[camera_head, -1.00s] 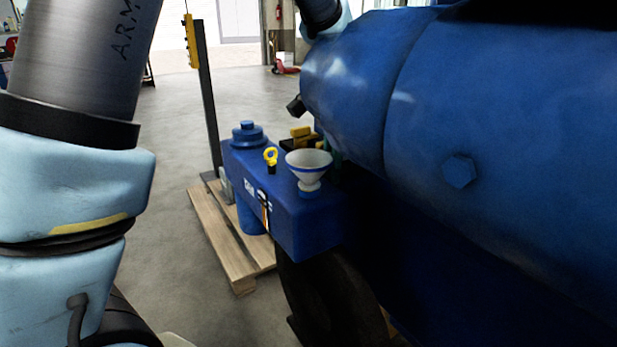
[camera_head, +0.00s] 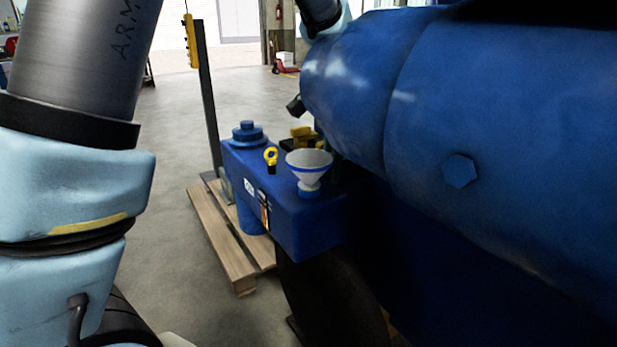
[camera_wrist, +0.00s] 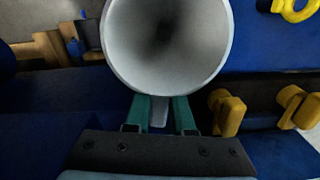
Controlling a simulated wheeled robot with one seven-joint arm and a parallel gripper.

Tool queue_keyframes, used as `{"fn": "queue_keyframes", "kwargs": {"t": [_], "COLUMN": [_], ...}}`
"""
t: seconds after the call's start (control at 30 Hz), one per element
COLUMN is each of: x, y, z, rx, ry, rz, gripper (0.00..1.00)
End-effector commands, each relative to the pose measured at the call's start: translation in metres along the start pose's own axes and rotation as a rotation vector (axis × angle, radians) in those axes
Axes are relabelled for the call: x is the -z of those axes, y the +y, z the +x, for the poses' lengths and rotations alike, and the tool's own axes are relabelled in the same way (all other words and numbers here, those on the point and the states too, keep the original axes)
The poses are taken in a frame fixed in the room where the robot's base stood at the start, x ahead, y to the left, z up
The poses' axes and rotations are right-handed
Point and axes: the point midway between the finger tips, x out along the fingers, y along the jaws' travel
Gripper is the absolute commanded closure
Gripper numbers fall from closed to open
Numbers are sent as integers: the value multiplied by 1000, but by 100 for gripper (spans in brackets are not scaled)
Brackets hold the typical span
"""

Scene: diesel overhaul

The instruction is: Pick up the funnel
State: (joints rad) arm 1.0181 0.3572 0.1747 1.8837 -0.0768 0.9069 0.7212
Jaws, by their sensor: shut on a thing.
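The funnel (camera_head: 308,166) is white with a wide cone and stands upright on a blue neck on top of the blue engine block (camera_head: 310,227). In the wrist view I look into the funnel's open mouth (camera_wrist: 166,45). My gripper (camera_wrist: 160,112) has two green fingers, shut on the funnel at its near side. The grip point itself is partly hidden under the funnel's rim. In the head view my gripper is mostly hidden behind the funnel and the big blue cylinder.
A yellow-ringed dipstick (camera_head: 271,157) stands just left of the funnel. Yellow fittings (camera_head: 303,137) sit behind it. A large blue cylinder (camera_head: 490,130) fills the right side. A wooden pallet (camera_head: 222,240) lies on the floor at left.

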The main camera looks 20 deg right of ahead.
Motion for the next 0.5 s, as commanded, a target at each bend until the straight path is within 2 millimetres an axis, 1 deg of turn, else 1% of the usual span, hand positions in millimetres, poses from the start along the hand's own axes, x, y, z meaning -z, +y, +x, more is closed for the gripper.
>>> {"fn": "queue_keyframes", "kwargs": {"t": [0.33,0.43,0.5], "x": [0,1,1], "y": [0,0,0], "z": [-2,-11,-23], "rx": [1,1,3], "ry": [1,3,5], "rz": [0,0,0], "gripper": [100,100,100]}}
